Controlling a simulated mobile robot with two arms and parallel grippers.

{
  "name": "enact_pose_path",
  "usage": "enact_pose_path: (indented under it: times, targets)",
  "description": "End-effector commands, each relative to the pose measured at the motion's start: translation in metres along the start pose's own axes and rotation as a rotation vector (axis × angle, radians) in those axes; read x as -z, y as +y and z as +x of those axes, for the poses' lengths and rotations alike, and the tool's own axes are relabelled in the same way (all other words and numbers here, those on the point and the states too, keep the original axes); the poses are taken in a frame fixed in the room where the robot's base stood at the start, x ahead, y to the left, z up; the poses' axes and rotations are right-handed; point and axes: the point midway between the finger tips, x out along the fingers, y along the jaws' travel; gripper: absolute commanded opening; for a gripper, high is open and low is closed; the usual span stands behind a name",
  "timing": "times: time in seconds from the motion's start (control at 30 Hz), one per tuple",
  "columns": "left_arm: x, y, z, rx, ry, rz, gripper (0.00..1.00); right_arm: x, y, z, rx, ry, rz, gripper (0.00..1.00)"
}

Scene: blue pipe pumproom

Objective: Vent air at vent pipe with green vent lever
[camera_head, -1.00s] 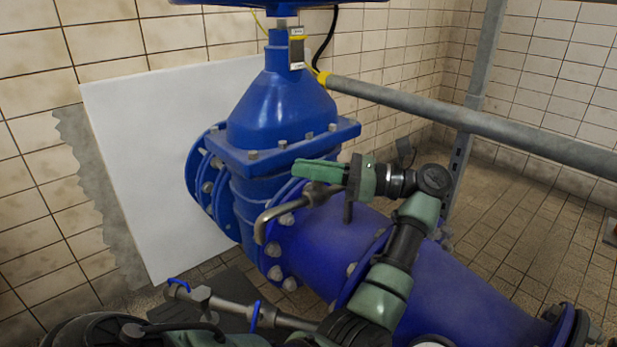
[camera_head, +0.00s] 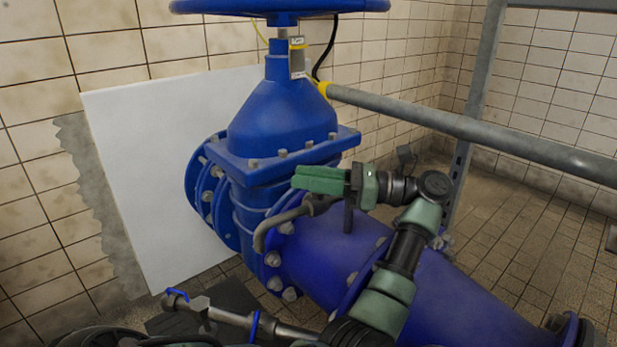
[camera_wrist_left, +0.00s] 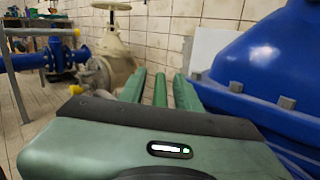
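My left gripper (camera_head: 302,179), with green fingers, is above the bent grey vent pipe (camera_head: 268,229) beside the blue valve. Its fingers point left in the head view. In the left wrist view a slim green bar, apparently the green vent lever (camera_wrist_left: 160,90), lies between the two fingers, with a narrow gap on each side. The fingers look open around it, and I see no clear contact. In the head view I cannot separate the lever from the green fingers. My right gripper is not in view.
The blue valve (camera_head: 275,118) with its handwheel (camera_head: 280,8) stands left of my gripper. A blue pipe (camera_head: 430,285) runs to the lower right. A grey rail (camera_head: 450,120) crosses behind. A grey pipe with blue rings (camera_head: 236,319) lies lower left.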

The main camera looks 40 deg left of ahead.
Motion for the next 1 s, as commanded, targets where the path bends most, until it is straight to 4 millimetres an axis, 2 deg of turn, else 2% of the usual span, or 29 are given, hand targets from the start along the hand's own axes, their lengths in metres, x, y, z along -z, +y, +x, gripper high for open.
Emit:
enact_pose_path:
  times: [0.2,0.37,0.5,0.7,1.0]
  targets:
    - [-0.003,0.0,-0.028,0.004,-0.001,0.003,0.33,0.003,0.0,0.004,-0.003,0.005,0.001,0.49]
    - [-0.002,0.0,-0.056,0.004,0.001,0.003,0.33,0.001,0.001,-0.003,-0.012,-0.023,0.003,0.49]
    - [0.001,0.0,-0.068,-0.001,0.004,0.003,0.33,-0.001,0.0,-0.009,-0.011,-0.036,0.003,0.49]
    - [0.0,0.0,-0.077,0.002,0.001,0.001,0.33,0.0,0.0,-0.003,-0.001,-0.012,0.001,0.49]
    - [0.0,0.0,-0.078,0.001,0.0,0.0,0.33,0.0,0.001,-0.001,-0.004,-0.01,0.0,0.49]
